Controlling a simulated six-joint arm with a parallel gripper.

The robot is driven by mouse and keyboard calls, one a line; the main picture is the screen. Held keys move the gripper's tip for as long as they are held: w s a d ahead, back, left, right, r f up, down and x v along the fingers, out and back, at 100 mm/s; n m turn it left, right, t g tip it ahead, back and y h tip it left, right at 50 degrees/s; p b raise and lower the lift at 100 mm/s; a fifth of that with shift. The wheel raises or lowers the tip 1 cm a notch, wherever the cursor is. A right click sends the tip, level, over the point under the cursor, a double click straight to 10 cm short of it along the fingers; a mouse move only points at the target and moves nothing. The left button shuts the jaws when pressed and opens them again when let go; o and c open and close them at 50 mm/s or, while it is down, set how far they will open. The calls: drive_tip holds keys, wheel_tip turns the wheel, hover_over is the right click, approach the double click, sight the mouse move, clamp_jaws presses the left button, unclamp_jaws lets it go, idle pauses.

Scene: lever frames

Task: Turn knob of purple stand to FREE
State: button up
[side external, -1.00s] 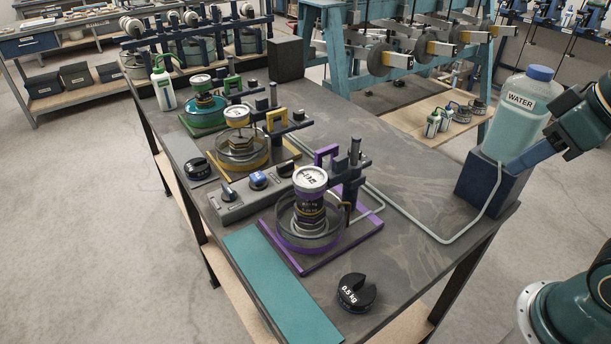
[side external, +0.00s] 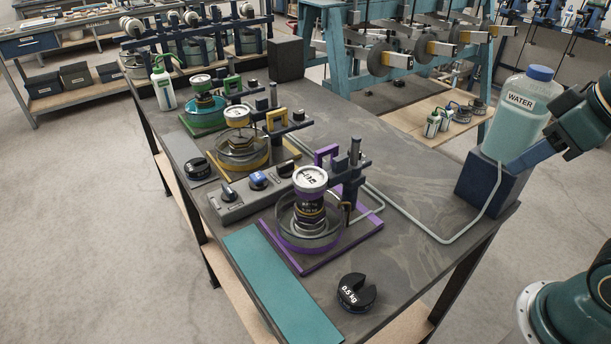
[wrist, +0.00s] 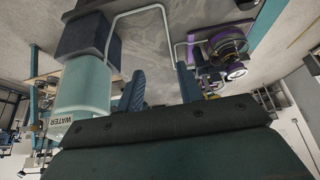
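The purple stand (side external: 334,249) is near the table's front in the side external view. It has a purple base, a round dish, a stacked cylinder topped by a white dial (side external: 310,179), and a dark post with a purple bracket. It also shows at the upper right of the wrist view (wrist: 196,52). My gripper (wrist: 160,70) is open and empty, well away from the stand, near the water bottle.
The water bottle (side external: 520,115) stands on a dark block (side external: 490,188) at the right. A grey tube (side external: 440,241) runs from there towards the stand. A 0.5 kg weight (side external: 356,293) and teal mat (side external: 275,285) lie in front. Yellow (side external: 241,160) and green (side external: 203,115) stands are behind.

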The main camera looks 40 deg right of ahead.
drive_tip(key=shift+o, duration=1.3)
drive_tip(key=w+a+r+m+g, duration=0.1)
drive_tip(key=w+r+m, duration=0.25)
drive_tip(key=w, duration=0.35)
drive_tip(key=w+a+r+m+g, duration=0.1)
drive_tip(key=w+r+m+g, duration=0.1)
drive_tip(key=w+m, duration=0.35)
drive_tip(key=w+a+f+m+g, duration=0.1)
drive_tip(key=w+a+m, duration=0.1)
drive_tip(key=w, duration=0.6)
drive_tip(key=w+a+f+m+g, duration=0.1)
drive_tip(key=w+a+f+m, duration=0.1)
drive_tip(key=w+m, duration=0.3)
drive_tip(key=w, duration=0.3)
drive_tip(key=shift+a+f+g, duration=0.2)
drive_tip(key=shift+a+g, duration=0.1)
drive_tip(key=shift+f, duration=0.15)
wheel_tip(320, 180, down, 14)
drive_tip(key=shift+r, duration=0.25)
